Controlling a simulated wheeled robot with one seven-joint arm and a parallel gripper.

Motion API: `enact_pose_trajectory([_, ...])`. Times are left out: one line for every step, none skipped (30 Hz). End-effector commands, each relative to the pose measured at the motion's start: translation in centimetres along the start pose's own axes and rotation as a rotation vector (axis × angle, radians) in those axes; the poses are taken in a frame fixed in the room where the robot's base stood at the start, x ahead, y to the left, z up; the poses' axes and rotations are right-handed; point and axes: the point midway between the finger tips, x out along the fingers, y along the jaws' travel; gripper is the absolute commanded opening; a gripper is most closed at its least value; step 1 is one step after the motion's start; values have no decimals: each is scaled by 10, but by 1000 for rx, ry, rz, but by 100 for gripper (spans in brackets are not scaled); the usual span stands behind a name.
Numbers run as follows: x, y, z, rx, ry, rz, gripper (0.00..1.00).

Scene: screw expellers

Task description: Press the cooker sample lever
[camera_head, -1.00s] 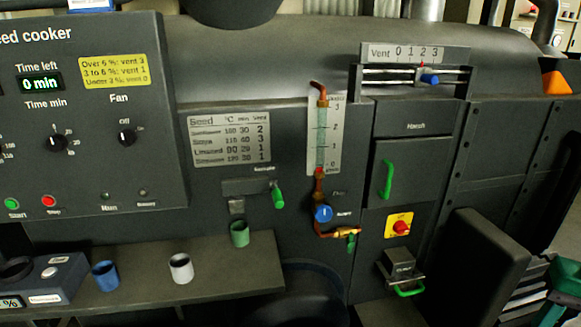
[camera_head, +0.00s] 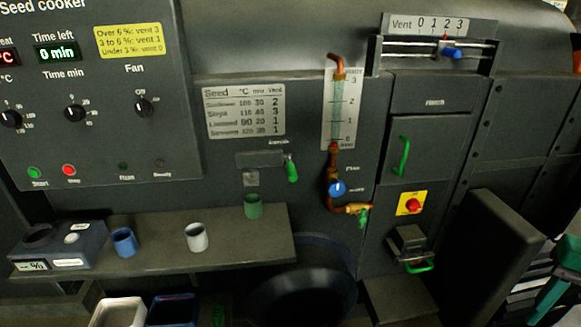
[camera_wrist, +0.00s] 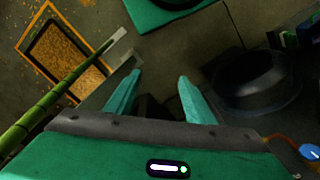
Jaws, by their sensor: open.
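The cooker sample lever is a small green handle (camera_head: 291,168) on the cooker front, at the right end of a dark housing under the "Sample" label. It hangs down with a slight tilt. A green cup (camera_head: 253,206) stands on the shelf below the housing's spout. My gripper (camera_wrist: 156,98) shows only in the wrist view, with its two teal fingers apart and nothing between them. It points toward the floor, and the lever is not in that view. The gripper's distance from the lever cannot be told.
A blue cup (camera_head: 124,242) and a white cup (camera_head: 197,237) stand on the shelf (camera_head: 240,257). A black round tub (camera_head: 305,292) sits below it. A sight glass with a blue knob (camera_head: 337,188) is right of the lever. A yellow-framed grain bin (camera_wrist: 65,60) is on the floor.

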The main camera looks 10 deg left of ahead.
Motion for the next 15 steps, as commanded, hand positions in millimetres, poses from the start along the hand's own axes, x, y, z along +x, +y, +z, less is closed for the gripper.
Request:
enact_pose_trajectory([0,0,0,0,0,0,49])
enact_pose_trajectory([0,0,0,0,0,0,49])
enact_pose_trajectory([0,0,0,0,0,0,49])
enact_pose_trajectory([0,0,0,0,0,0,49])
enact_pose_trajectory([0,0,0,0,0,0,49])
enact_pose_trajectory([0,0,0,0,0,0,49])
enact_pose_trajectory([0,0,0,0,0,0,49])
enact_pose_trajectory([0,0,0,0,0,0,49])
enact_pose_trajectory([0,0,0,0,0,0,42])
enact_pose_trajectory([0,0,0,0,0,0,35])
enact_pose_trajectory([0,0,0,0,0,0,27])
enact_pose_trajectory([0,0,0,0,0,0,18])
enact_pose_trajectory([0,0,0,0,0,0,11])
enact_pose_trajectory([0,0,0,0,0,0,4])
enact_pose_trajectory([0,0,0,0,0,0,0])
